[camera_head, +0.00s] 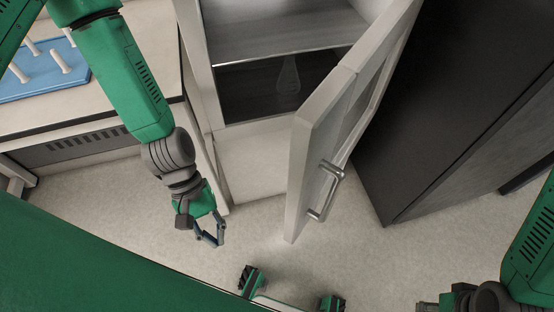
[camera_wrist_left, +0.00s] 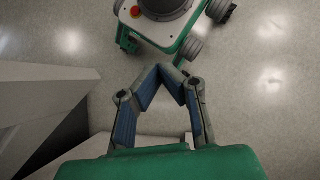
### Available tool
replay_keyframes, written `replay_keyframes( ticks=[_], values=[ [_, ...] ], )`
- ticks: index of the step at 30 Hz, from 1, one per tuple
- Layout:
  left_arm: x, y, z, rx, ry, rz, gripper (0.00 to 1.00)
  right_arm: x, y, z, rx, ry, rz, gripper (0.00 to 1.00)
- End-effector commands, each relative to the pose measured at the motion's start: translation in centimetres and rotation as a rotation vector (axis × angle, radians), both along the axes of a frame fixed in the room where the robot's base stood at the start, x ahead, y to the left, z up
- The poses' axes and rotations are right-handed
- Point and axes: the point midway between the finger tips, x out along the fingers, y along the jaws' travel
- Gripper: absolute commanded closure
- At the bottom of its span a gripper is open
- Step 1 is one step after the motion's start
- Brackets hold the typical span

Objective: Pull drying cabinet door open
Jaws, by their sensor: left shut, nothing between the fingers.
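The drying cabinet (camera_head: 207,85) stands at the top middle of the head view. Its pale door (camera_head: 310,150) is swung wide open to the right, with a metal bar handle (camera_head: 326,192) on its outer face. My left gripper (camera_head: 217,243) is below the cabinet's left front corner, left of the door and apart from it and the handle. Its fingertips (camera_wrist_left: 163,70) meet in the left wrist view, shut with nothing between them. My right arm enters at the lower right; its fingers are not visible.
Inside the cabinet are a shelf (camera_head: 285,45) and a clear flask (camera_head: 288,78). A bench with a blue peg rack (camera_head: 45,70) is at the left. A tall dark cabinet (camera_head: 440,110) stands right of the door. The floor (camera_head: 385,260) before the door is clear.

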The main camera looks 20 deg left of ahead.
Motion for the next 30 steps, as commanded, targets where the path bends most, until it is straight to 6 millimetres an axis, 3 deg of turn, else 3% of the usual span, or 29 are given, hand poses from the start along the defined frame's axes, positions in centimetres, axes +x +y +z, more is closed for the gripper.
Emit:
replay_keyframes(
  ticks=[1, 5, 9, 12, 17, 30],
  values=[
    [1.8, -1.4, -0.1, -0.099, 0.083, 0.121, 1.00, 0.0, 0.0, -2.2, 0.000, 0.000, 0.000, 0.60],
    [6.0, -3.3, 3.1, -0.367, 0.299, 0.332, 1.00, 0.0, 0.0, -5.8, 0.000, 0.000, 0.000, 0.60],
    [9.8, -2.7, 7.5, -0.616, 0.455, 0.438, 1.00, -0.1, 0.0, -8.4, 0.000, 0.001, 0.000, 0.60],
    [11.2, -1.8, 9.7, -0.724, 0.513, 0.461, 1.00, -0.1, 0.0, -9.2, 0.000, 0.000, 0.001, 0.60],
    [11.9, -1.6, 11.5, -0.789, 0.547, 0.466, 1.00, 0.0, 0.0, -9.5, 0.000, 0.000, 0.001, 0.60],
    [9.9, -8.4, 11.5, -0.791, 0.554, 0.464, 1.00, -0.1, 0.0, -10.8, 0.000, 0.000, 0.000, 0.60]
  ],
)
